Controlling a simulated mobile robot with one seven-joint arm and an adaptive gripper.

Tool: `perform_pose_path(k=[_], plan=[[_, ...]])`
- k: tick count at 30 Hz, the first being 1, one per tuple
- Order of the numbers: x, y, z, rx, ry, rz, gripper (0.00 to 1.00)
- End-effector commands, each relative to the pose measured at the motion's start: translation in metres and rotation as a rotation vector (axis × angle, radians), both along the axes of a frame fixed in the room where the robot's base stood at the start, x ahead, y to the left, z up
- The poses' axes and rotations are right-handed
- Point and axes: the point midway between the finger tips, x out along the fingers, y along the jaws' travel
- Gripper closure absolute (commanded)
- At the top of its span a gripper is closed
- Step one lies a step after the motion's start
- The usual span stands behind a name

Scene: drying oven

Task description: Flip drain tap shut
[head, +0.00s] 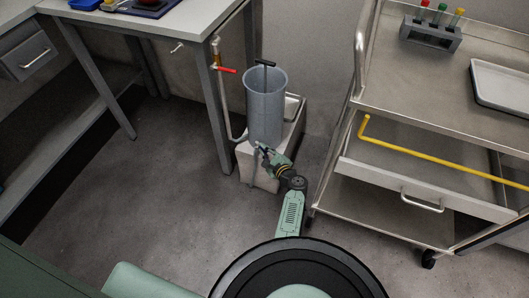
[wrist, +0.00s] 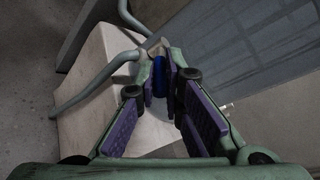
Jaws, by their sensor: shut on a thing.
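The drain tap's blue handle (wrist: 158,82) shows in the wrist view between the tips of my gripper (wrist: 163,72). The fingers, with purple pads, are closed on it and hide part of it. A pale metal fitting (wrist: 151,46) sits just beyond the tips, where a grey pipe (wrist: 90,91) ends. In the head view my gripper (head: 262,149) is at the foot of a tall grey cylinder (head: 265,104). The blue handle cannot be made out there.
The cylinder stands on a white block (head: 246,162). A red-handled tap (head: 227,70) is on a pipe by the table leg. A steel cart (head: 384,171) with a yellow bar (head: 430,158) stands close on the right. The floor at left is clear.

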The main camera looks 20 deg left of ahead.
Motion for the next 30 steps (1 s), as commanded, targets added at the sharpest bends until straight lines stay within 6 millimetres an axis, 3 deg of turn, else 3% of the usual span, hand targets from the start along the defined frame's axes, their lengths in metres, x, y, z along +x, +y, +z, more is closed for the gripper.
perform_pose_path(k=[9, 19, 20, 21, 28, 30], plan=[[0.0094, -0.0042, -0.0011, -0.001, -0.002, 0.165, 1.0], [0.0082, -0.0036, 0.0006, -0.001, -0.001, 0.177, 1.0], [0.0082, -0.0036, 0.0006, -0.002, 0.0, 0.177, 0.89], [0.0082, -0.0036, 0.0005, -0.002, 0.0, 0.177, 0.86], [0.0081, -0.0039, 0.0004, -0.001, 0.0, 0.176, 0.71], [0.0081, -0.0039, 0.0003, -0.001, 0.0, 0.176, 0.71]])
